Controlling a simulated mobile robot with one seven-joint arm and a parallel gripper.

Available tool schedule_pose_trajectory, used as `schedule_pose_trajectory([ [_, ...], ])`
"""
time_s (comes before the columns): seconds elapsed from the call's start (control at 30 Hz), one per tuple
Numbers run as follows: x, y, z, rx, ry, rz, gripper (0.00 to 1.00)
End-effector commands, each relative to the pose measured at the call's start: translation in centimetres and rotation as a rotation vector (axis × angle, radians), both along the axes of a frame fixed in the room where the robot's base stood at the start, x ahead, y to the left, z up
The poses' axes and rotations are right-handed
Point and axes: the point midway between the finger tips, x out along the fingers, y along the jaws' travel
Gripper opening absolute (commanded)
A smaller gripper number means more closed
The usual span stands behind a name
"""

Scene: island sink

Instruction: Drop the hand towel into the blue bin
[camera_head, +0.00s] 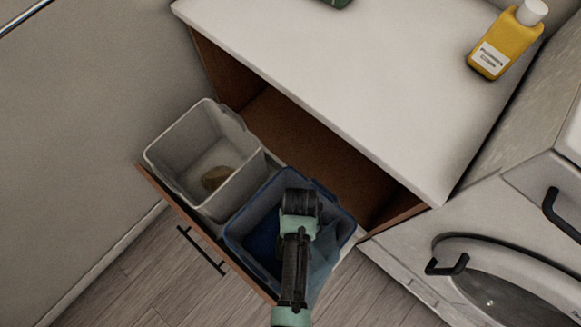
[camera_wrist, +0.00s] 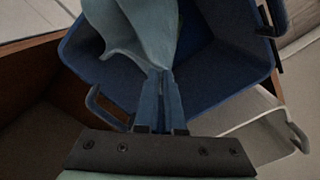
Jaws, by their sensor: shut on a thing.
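The blue bin (camera_head: 262,243) sits in the pulled-out drawer, to the right of a grey bin. My arm reaches over it from the front in the head view. My gripper (camera_wrist: 160,72) is shut on the light blue hand towel (camera_wrist: 150,30), which hangs from the fingertips. In the wrist view the towel is over the opening of the blue bin (camera_wrist: 225,75). In the head view part of the towel (camera_head: 322,258) shows beside my arm, at the right side of the blue bin. My arm hides the fingertips there.
A washing machine (camera_head: 510,290) stands at the right. The wooden floor (camera_head: 130,285) in front is clear.

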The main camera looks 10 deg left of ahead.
Motion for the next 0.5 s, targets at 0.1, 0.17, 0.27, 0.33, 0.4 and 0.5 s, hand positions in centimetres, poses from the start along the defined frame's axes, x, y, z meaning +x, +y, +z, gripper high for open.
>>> schedule_pose_trajectory([
  [0.1,-0.01,0.00,-1.73,0.000,0.000,0.000,0.00],
  [0.17,-0.01,0.00,-1.99,0.000,0.000,0.000,0.00],
  [0.27,-0.01,0.00,-2.06,0.000,0.000,0.000,0.00],
  [0.33,-0.01,0.00,-1.98,0.000,0.000,0.000,0.00],
  [0.4,-0.01,0.00,-1.92,0.000,0.000,0.000,0.00],
  [0.5,-0.01,0.00,-1.92,0.000,0.000,0.000,0.11],
])
